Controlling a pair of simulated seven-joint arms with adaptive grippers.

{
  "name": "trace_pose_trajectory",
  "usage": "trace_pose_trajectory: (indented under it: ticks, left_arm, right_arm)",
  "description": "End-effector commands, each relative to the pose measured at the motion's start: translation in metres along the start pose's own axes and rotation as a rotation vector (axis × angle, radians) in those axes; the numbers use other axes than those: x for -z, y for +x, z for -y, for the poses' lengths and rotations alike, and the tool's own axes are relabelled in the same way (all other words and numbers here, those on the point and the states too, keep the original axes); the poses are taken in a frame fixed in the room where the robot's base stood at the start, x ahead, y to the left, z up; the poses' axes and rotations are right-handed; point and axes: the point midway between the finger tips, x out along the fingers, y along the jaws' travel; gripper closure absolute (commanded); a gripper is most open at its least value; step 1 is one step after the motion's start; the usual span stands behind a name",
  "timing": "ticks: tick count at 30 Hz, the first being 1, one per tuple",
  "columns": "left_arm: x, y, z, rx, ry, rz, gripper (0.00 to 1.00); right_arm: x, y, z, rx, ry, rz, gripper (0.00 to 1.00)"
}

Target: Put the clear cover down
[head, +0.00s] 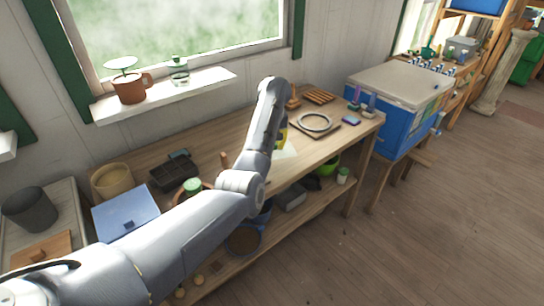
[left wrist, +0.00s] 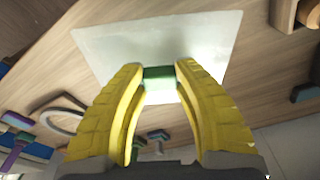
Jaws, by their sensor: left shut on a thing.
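The clear cover (left wrist: 100,42) is a pale, see-through square sheet with a green grip (left wrist: 160,73) on it. My left gripper (left wrist: 160,82) has its yellow fingers shut on the green grip. In the head view, part of the cover (head: 288,151) shows just right of my left arm, over the wooden worktop (head: 320,150). The arm hides most of the cover and of the left gripper (head: 283,139). I cannot tell whether the cover touches the worktop. My right gripper is not in view.
A ring on a square board (head: 315,122) lies to the right on the worktop, near a blue block (head: 351,121). A dark tray (head: 172,172) and a green-topped jar (head: 192,186) stand left of the arm. A blue cooler (head: 372,117) stands past the right end.

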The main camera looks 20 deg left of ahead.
Motion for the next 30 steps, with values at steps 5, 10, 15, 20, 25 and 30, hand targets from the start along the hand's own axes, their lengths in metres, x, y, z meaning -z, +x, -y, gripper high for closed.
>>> trace_pose_trajectory:
  ticks: [5,10,15,20,25,30]
  left_arm:
    - [-0.001,0.014,0.0,-0.001,-0.001,-0.001,0.9]
    - [-0.003,0.023,0.0,0.0,-0.001,0.0,0.9]
    - [-0.005,0.043,0.001,0.001,-0.001,0.0,0.9]
    - [-0.006,0.054,0.0,0.0,0.0,-0.001,0.9]
    - [-0.007,0.055,0.0,-0.001,0.0,-0.001,0.9]
    - [-0.007,0.055,0.0,-0.001,-0.001,-0.001,0.9]
  right_arm:
    - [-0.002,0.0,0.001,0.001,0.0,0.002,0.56]
    - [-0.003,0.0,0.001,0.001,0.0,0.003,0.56]
    - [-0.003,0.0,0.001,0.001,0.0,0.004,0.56]
    - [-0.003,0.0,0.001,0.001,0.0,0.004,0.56]
    - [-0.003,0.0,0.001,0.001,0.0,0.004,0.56]
    - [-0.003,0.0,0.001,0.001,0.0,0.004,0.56]
